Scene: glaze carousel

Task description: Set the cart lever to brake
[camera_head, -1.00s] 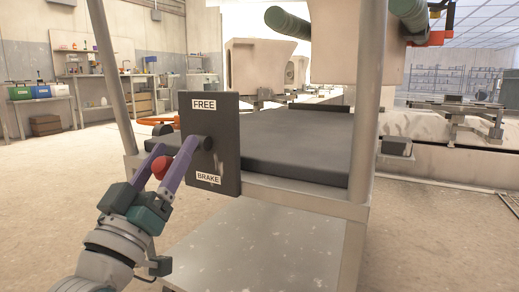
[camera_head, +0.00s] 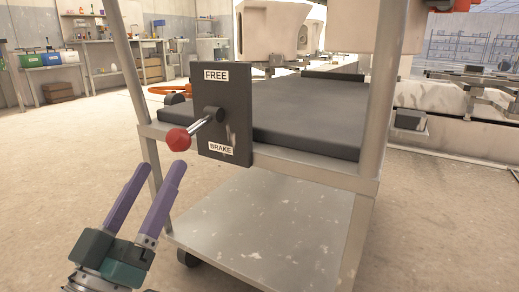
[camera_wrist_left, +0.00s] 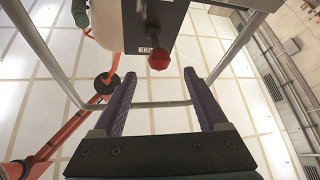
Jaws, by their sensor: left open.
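The cart lever is a metal rod with a red knob (camera_head: 178,139). It sticks out from a dark plate (camera_head: 238,110) labelled FREE at the top and BRAKE at the bottom. From its pivot the rod points left and slightly down in the head view, with the knob nearer the BRAKE label's height. My left gripper (camera_head: 160,167) is open and empty, just below the knob and apart from it. In the left wrist view the knob (camera_wrist_left: 158,60) shows beyond and between the open purple fingers (camera_wrist_left: 159,78). My right gripper is not in view.
The cart has metal posts, a dark upper deck (camera_head: 305,128) and a bare lower shelf (camera_head: 270,220). A workbench with coloured containers (camera_head: 50,58) stands at the back left. The floor left of the cart is clear.

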